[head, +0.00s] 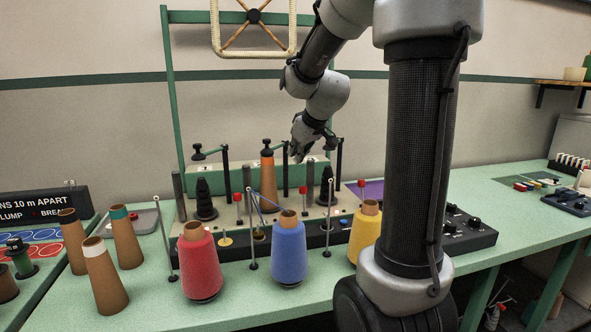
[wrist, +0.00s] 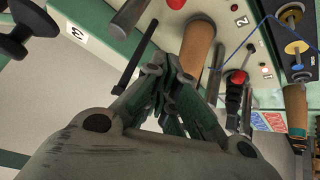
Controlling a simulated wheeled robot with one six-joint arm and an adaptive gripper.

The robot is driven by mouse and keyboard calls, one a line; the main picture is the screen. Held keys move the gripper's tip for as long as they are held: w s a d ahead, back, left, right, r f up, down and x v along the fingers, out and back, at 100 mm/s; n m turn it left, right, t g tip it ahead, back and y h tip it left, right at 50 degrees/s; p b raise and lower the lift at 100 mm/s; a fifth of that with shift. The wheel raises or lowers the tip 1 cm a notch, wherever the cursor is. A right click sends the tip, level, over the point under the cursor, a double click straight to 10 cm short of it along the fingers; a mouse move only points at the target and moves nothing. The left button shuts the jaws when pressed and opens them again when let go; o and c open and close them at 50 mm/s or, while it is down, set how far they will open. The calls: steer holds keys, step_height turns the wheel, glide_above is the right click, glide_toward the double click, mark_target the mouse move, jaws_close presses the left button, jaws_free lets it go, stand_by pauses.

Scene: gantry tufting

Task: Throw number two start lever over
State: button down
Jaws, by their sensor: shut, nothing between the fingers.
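Three red-knobbed levers stand along the cream deck of the tufting machine (head: 188,212). They are a left one (head: 238,198), a middle one (head: 303,191) and a right one (head: 361,185). In the wrist view a red knob (wrist: 176,3) at the top edge lies between the 2 and 3 labels and seems to be number two's, the middle lever. Another red knob (wrist: 238,77) stands near the 1 label. My gripper (head: 299,152) is shut and empty above and behind the middle lever, apart from it. Its closed fingers (wrist: 168,88) also show in the wrist view.
Red (head: 199,266), blue (head: 289,250) and yellow (head: 364,230) yarn cones line the front.

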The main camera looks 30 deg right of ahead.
step_height(320, 180, down, 9)
steer(key=w+d, duration=0.1)
steer(key=w, duration=0.1)
steer(key=shift+r, duration=0.15)
